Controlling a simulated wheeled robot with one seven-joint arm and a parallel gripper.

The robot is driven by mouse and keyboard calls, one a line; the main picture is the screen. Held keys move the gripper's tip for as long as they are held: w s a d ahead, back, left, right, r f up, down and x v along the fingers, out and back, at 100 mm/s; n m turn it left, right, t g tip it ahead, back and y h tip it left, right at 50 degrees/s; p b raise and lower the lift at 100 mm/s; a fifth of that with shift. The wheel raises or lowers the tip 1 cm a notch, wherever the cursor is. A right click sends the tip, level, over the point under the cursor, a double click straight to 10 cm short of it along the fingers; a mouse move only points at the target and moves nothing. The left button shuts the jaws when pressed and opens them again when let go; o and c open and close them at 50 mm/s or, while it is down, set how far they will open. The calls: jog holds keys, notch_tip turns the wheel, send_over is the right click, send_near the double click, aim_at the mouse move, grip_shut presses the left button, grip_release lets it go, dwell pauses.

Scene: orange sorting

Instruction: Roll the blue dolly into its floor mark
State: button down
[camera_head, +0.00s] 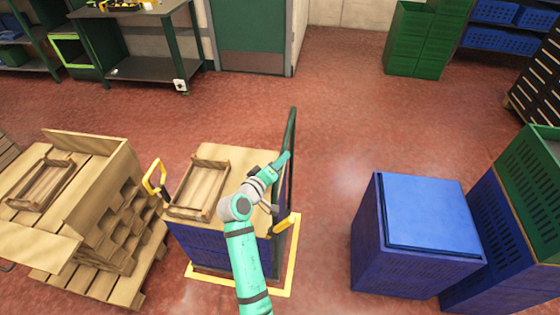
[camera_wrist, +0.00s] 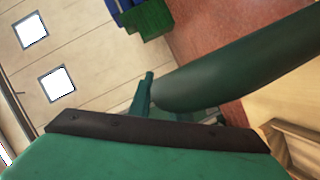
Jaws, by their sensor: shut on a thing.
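The blue dolly (camera_head: 205,248) stands in the middle of the head view, with blue slatted sides and a light wooden top. Its dark green push bar (camera_head: 291,130) rises on the right side. The yellow floor mark (camera_head: 292,262) shows as a line along the dolly's near and right sides; its far and left parts are mostly hidden. The dolly appears to stand inside these visible lines. My gripper (camera_head: 284,160) is shut on the push bar, which also crosses the wrist view (camera_wrist: 240,65) as a thick green tube. The fingers are partly hidden there.
A shallow wooden tray (camera_head: 196,212) lies on the dolly. Wooden pallets (camera_head: 100,285) stand close at left. A lidded blue bin (camera_head: 430,215) and stacked crates (camera_head: 535,170) stand at right. A workbench (camera_head: 150,68) is at the back. Red floor is clear behind and right of the dolly.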

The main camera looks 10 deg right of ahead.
jog(key=shift+a+f, duration=0.15)
jog(key=shift+a, duration=0.1)
jog(key=c, duration=1.6)
grip_release()
jog(key=shift+c, duration=0.2)
jog(key=shift+w, duration=0.1)
jog(key=v, duration=1.1)
jog(key=shift+w, duration=0.1)
